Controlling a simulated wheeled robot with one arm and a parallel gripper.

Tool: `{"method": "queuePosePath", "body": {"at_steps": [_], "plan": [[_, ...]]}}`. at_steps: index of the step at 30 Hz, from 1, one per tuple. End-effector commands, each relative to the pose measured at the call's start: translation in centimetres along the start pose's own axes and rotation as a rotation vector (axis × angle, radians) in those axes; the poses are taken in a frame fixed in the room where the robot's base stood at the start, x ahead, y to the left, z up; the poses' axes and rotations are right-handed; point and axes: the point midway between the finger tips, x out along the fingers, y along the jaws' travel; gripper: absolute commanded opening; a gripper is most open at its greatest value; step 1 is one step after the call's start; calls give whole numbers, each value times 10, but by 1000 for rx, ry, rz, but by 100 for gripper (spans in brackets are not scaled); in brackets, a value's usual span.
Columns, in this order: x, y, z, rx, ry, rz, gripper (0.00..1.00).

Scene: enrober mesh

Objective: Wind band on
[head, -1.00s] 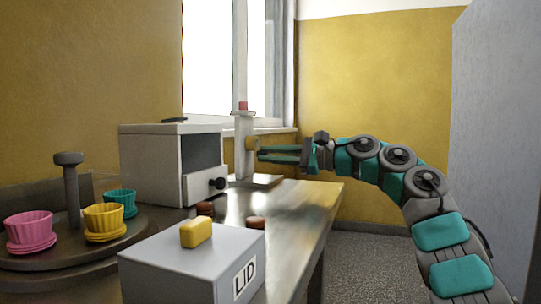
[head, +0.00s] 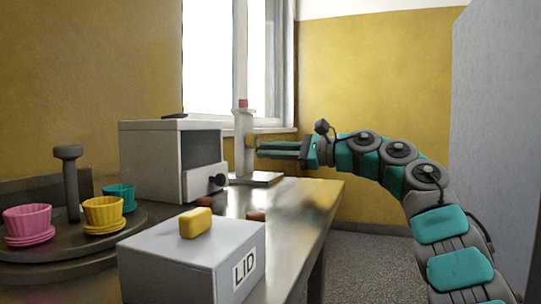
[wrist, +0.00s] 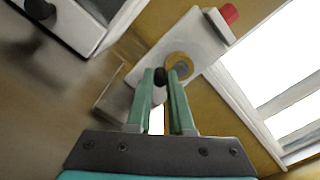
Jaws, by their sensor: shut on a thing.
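A white upright post (head: 239,150) with a red top (head: 242,104) stands on a flat base at the far end of the steel bench. On its side is a brass-coloured round hub (wrist: 180,66) with a grey centre, seen in the wrist view. A small dark knob (wrist: 161,77) sits in front of the hub. My gripper (head: 260,150) reaches in from the right, and its green fingers (wrist: 163,90) are closed around the dark knob. The knob's join to the hub is not clear. No band can be made out.
A white box machine (head: 165,165) with a dark window and black knob stands left of the post. A grey box marked LID (head: 190,260) with a yellow block (head: 196,222) is in front. A round stand (head: 60,250) holds coloured cups at left. Floor at right is clear.

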Motion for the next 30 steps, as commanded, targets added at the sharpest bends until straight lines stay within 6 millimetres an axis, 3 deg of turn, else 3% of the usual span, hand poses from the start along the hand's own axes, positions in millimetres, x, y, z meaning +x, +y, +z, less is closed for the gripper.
{"method": "queuePosePath", "body": {"at_steps": [30], "plan": [[1, -11, 28, 964, -4, -2, 0]]}}
